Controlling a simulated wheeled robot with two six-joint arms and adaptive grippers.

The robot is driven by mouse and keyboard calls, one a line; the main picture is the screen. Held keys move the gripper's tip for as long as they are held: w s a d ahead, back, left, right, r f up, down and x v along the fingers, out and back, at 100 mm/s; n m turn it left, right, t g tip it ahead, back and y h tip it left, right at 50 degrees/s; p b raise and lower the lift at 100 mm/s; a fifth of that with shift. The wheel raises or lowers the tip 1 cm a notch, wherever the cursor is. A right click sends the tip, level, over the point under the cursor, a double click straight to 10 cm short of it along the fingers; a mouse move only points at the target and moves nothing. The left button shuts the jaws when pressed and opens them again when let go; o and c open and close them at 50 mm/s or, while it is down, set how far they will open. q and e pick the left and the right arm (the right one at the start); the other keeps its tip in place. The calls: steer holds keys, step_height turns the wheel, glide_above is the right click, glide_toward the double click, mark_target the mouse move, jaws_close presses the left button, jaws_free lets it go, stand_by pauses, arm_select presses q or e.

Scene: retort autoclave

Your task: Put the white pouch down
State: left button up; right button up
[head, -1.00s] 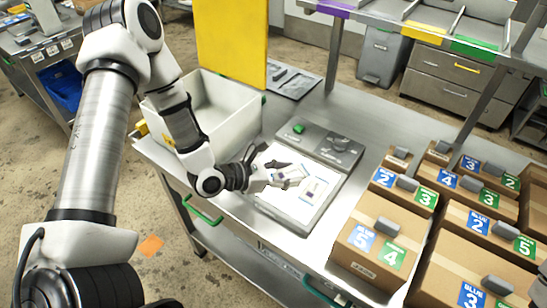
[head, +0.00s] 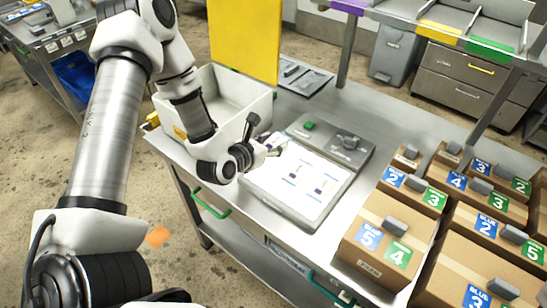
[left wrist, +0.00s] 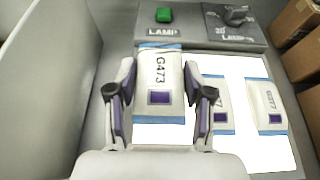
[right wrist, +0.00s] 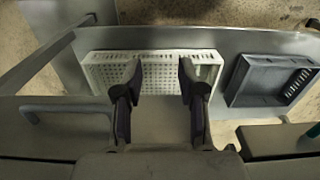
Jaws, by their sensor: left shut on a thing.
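The white pouch (left wrist: 160,85) marked G473, with blue edges and a purple square, is between the fingers of my left gripper (left wrist: 160,98). In the head view my left gripper (head: 268,145) is at the back left edge of a lit white panel (head: 275,190), and the pouch is partly hidden by the fingers. I cannot tell whether the pouch touches the panel. Two similar pouches lie on the panel, a middle one (left wrist: 222,120) and a right one (left wrist: 264,105). My right gripper (right wrist: 159,75) is open and empty.
A white bin (head: 245,100) stands left of the panel, with a yellow board behind. A green lamp button (left wrist: 164,15) and a dial (left wrist: 237,15) sit behind the panel. Cardboard boxes (head: 375,235) fill the right. A white perforated basket (right wrist: 155,75) is below my right gripper.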

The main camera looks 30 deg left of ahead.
mark_target(273, 163)
arm_select(q)
step_height(273, 163, down, 6)
steer(key=shift+w+r, duration=0.1)
steer(key=shift+r, duration=0.05)
steer(key=o, duration=1.1)
steer(key=shift+o, duration=0.2)
